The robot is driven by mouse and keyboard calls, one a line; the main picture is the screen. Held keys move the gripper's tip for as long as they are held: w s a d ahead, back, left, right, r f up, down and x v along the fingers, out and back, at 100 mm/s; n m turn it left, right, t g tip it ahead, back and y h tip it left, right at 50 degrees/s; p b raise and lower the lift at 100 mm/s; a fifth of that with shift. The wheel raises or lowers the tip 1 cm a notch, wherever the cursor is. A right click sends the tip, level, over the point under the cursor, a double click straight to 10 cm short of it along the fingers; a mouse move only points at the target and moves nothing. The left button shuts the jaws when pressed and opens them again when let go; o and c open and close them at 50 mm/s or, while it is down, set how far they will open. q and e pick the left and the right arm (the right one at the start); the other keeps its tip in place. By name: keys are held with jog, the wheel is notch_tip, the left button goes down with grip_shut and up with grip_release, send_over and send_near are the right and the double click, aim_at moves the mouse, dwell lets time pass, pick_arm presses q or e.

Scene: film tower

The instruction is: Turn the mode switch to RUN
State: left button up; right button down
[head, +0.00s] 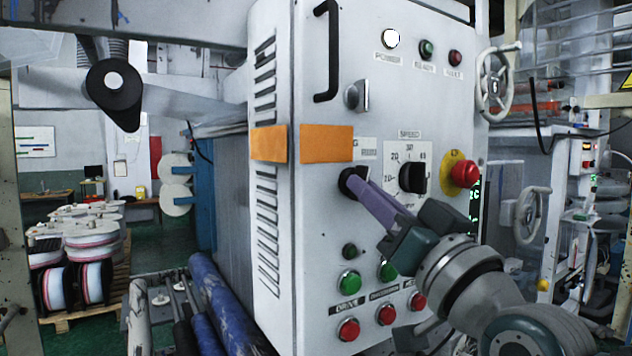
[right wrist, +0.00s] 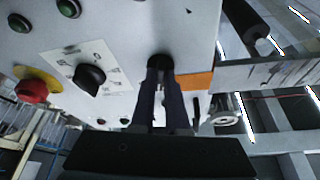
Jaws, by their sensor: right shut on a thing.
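The mode switch (head: 352,181) is a black knob on the white control panel (head: 325,240), left of the speed dial. My right gripper (head: 358,188) reaches in from the lower right and its fingertips are shut on the switch. In the right wrist view the knob (right wrist: 159,62) sits between the tips of the two dark fingers. The fingers hide most of the switch and its label, so I cannot read its position. My left gripper is not in view.
Beside the switch are the black speed dial (head: 412,178) and a red emergency button (head: 465,173) on yellow. Green buttons (head: 348,281) and red buttons (head: 348,329) sit below. A black handle (head: 328,50) and a metal latch (head: 357,96) stick out above.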

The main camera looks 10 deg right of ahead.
jog(key=shift+a+r+m+g+h+p, duration=0.15)
jog(key=shift+m+h+p, duration=0.75)
jog(key=shift+m, duration=1.05)
jog(key=shift+m+g+h+p, duration=0.15)
jog(key=shift+m+h+p, duration=0.75)
jog(key=shift+m, duration=1.05)
jog(key=c, duration=0.9)
grip_release()
jog(key=shift+s, duration=0.1)
jog(key=b+v, duration=0.4)
jog(key=v, duration=0.6)
